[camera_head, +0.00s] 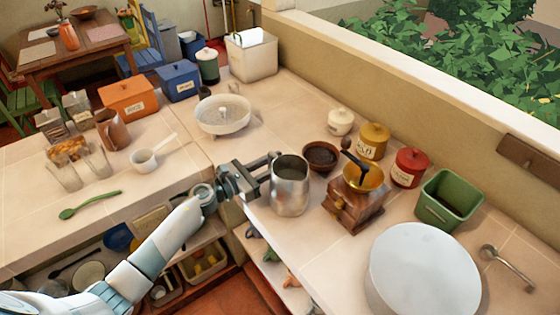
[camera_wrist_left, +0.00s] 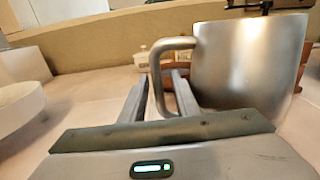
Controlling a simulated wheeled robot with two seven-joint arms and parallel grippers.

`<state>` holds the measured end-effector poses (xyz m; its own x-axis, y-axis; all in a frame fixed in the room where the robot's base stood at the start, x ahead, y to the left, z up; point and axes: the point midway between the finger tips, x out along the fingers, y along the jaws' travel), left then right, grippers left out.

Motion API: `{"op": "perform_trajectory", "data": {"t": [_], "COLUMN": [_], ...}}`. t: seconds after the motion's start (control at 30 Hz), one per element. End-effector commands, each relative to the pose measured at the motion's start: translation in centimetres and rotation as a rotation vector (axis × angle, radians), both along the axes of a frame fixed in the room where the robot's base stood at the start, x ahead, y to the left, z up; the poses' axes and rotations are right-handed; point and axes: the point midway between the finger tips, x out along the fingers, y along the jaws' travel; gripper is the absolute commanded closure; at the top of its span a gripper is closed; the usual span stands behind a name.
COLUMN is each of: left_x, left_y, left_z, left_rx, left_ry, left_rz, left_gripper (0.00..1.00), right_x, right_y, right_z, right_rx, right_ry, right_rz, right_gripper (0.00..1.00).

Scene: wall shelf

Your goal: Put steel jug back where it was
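The steel jug (camera_head: 290,190) is upright at the front edge of the counter, right of my left gripper (camera_head: 262,172). I cannot tell for sure that its base touches the counter. In the left wrist view the jug (camera_wrist_left: 248,62) fills the upper right, with its handle (camera_wrist_left: 157,75) towards the gripper. My left gripper (camera_wrist_left: 160,90) has its fingers apart, one on each side of the handle, with gaps visible. My right gripper is not in view.
A wooden coffee grinder (camera_head: 355,200) and a brown bowl (camera_head: 321,156) stand close right of and behind the jug. A large white round object (camera_head: 425,270) is at the front right. A white strainer bowl (camera_head: 222,115) stands back left. Counter between strainer and jug is clear.

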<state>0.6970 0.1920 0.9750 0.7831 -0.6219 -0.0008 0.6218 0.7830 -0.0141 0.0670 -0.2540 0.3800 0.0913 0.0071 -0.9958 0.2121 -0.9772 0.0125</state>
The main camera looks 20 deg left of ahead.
Motion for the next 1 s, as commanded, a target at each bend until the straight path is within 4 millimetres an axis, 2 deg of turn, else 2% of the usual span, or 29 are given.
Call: {"op": "perform_trajectory", "data": {"t": [0.4, 0.6, 1.0], "left_x": [-5.7, -7.7, -8.4], "left_y": [4.5, 6.1, 6.7], "left_z": [-0.4, -0.3, 0.0], "left_rx": [0.003, 0.0, 0.0], "left_ry": [0.0, 0.001, 0.0], "left_rz": [-0.001, -0.001, -0.001], "left_gripper": [0.71, 0.71, 0.71], "right_x": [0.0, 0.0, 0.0], "right_y": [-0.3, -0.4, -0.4], "right_z": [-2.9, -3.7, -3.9], "right_rx": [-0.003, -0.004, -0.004], "right_ry": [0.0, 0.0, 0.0], "right_rz": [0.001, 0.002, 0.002], "right_gripper": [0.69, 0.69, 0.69]}}
